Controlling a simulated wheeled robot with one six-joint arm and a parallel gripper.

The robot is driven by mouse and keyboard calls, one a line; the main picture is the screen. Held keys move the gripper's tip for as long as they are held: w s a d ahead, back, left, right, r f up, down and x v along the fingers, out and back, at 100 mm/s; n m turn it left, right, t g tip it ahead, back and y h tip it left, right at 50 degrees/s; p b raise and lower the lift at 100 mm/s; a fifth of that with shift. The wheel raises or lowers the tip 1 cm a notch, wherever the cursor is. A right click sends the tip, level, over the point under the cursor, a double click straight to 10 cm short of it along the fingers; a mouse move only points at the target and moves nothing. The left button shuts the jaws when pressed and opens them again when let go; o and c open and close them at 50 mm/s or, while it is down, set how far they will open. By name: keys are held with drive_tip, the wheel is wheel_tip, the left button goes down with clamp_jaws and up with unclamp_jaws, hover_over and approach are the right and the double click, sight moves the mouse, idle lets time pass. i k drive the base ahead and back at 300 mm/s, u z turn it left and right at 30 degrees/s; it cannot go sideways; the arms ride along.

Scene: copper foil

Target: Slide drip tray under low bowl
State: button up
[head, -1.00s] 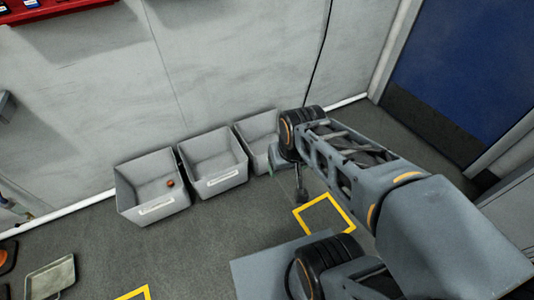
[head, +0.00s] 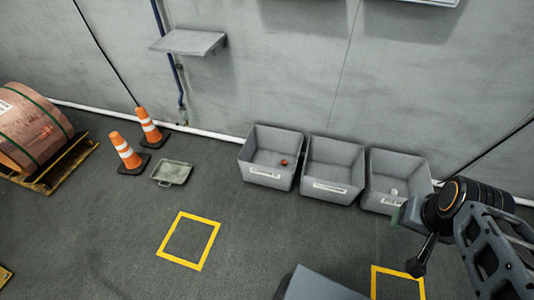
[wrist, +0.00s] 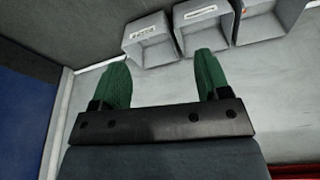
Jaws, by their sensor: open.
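A shallow grey-green tray (head: 171,173) with a small handle at its front lies flat on the floor at the left in the head view, beside the orange cones. No bowl can be made out in either view. My gripper (wrist: 162,64) shows two green fingers spread apart with nothing between them in the wrist view. In the head view my arm is at the lower right, far from the tray, and its end is near the rightmost bin.
Three grey bins (head: 333,187) stand along the wall. Two traffic cones (head: 125,152) and a copper coil (head: 30,128) on a yellow pallet are at the left. A grey shelf (head: 188,42) juts from the wall. The floor around a yellow square (head: 188,241) is clear.

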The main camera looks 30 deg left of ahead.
sight(170, 171)
drive_tip(key=u, duration=2.25)
